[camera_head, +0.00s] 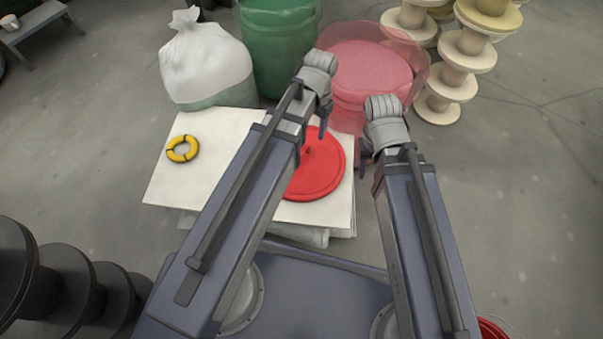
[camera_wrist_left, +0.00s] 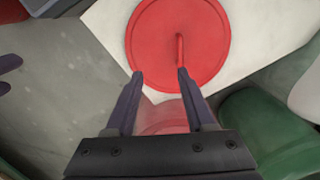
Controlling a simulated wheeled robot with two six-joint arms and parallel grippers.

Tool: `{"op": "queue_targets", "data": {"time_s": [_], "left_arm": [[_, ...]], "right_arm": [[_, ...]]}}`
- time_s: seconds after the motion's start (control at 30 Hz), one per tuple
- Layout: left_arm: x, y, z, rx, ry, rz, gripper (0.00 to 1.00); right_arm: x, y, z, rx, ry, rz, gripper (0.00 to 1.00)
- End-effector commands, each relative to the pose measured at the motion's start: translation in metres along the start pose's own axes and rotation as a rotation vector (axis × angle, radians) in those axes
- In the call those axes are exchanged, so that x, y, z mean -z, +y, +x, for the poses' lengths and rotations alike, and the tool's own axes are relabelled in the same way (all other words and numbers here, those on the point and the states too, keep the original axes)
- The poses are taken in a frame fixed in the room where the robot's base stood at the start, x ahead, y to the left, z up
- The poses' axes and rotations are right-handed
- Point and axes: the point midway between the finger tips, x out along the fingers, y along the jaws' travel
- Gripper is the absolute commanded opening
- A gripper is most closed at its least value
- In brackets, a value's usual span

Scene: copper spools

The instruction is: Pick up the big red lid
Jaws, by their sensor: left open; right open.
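The big red lid (camera_head: 322,172) lies flat on a white, paper-like surface (camera_head: 220,125), partly hidden by my left arm in the head view. In the left wrist view the lid (camera_wrist_left: 160,45) is a red disc with a thin raised handle (camera_wrist_left: 180,50). My left gripper (camera_head: 324,130) is over the far part of the lid. In the left wrist view its two fingers (camera_wrist_left: 160,74) are apart with nothing between them, one fingertip near the handle's end. I cannot tell whether it touches. My right gripper (camera_head: 362,160) is open and empty, just right of the lid.
A yellow ring (camera_head: 183,148) lies on the white surface at left. Behind stand a white bag (camera_head: 207,62), a green drum (camera_head: 278,45) and a red container in a translucent red bag (camera_head: 370,70). Pale spools (camera_head: 450,85) stand at right, dark spools (camera_head: 65,285) at front left.

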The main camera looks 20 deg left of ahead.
Motion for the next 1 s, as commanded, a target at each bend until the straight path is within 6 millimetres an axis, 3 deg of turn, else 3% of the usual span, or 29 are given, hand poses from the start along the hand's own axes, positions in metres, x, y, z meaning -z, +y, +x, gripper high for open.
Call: {"op": "queue_targets", "data": {"time_s": [0.03,0.1,0.3,0.4,1.0], "left_arm": [[0.008,-0.008,0.039,-0.004,0.003,-0.003,0.54],[0.013,-0.017,0.063,-0.009,0.007,0.000,0.54],[0.026,-0.039,0.118,-0.021,0.018,0.003,0.54],[0.029,-0.047,0.135,-0.024,0.022,0.006,0.54],[0.033,-0.056,0.165,-0.028,0.028,0.009,0.54]], "right_arm": [[0.002,-0.004,0.039,0.000,0.000,-0.001,0.49],[0.004,-0.006,0.062,-0.001,0.001,-0.001,0.49],[0.007,-0.011,0.116,-0.001,0.001,-0.003,0.49],[0.008,-0.013,0.133,-0.001,0.002,-0.004,0.49],[0.010,-0.016,0.163,-0.002,0.002,-0.002,0.49]]}}
